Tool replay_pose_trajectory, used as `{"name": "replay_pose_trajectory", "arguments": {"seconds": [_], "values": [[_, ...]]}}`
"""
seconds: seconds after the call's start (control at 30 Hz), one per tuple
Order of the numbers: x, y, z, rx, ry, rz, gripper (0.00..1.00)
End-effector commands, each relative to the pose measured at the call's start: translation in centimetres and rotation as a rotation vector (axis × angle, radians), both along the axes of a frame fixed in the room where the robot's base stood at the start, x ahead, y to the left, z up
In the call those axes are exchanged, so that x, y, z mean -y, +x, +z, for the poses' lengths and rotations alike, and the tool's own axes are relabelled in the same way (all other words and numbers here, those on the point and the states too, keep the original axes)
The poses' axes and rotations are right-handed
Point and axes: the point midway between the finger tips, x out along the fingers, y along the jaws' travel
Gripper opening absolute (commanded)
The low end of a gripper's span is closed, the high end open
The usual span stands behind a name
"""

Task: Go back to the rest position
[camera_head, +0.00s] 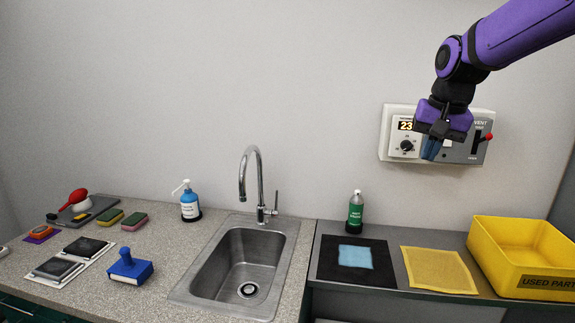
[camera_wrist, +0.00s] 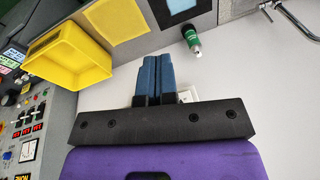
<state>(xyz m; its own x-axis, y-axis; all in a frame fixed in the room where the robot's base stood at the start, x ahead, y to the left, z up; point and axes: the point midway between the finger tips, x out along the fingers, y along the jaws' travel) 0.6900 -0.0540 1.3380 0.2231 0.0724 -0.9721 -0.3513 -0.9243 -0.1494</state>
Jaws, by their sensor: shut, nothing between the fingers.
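My gripper (camera_head: 431,149) is at the upper right in the head view, in front of the wall control panel (camera_head: 399,147). Its blue fingers point down and sit together, shut with nothing between them. In the wrist view my gripper (camera_wrist: 154,62) shows with both blue fingers side by side. A small part of the panel (camera_wrist: 189,94) shows behind the fingers there. My purple arm reaches in from the upper right and my gripper hides part of the panel. I cannot tell whether the fingers touch it.
Below are a yellow bin (camera_head: 525,250), a yellow cloth (camera_head: 440,270), a dark mat (camera_head: 328,270) with a blue cloth (camera_head: 355,257), and a green bottle (camera_head: 355,212). A sink (camera_head: 283,260) and faucet (camera_head: 260,180) are mid-counter. A blue pump bottle (camera_head: 190,204) and several tools stand left.

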Motion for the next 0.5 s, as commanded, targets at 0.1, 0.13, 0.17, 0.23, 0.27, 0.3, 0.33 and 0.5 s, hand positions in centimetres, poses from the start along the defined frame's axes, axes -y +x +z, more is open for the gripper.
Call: {"name": "replay_pose_trajectory", "arguments": {"seconds": [0.1, 0.13, 0.17, 0.23, 0.27, 0.3, 0.33, 0.5], "values": [[0.4, -4.1, 1.2, 0.041, -0.013, 0.047, 0.00], [0.5, -5.1, 1.3, 0.050, -0.017, 0.060, 0.00], [0.6, -6.0, 1.5, 0.059, -0.021, 0.072, 0.00], [0.7, -8.3, 1.7, 0.080, -0.032, 0.101, 0.00], [0.8, -9.3, 1.8, 0.090, -0.038, 0.114, 0.00], [0.9, -10.6, 1.8, 0.101, -0.046, 0.130, 0.00], [0.9, -11.6, 1.8, 0.110, -0.051, 0.143, 0.00], [1.2, -16.8, 1.2, 0.160, -0.093, 0.212, 0.00]]}}
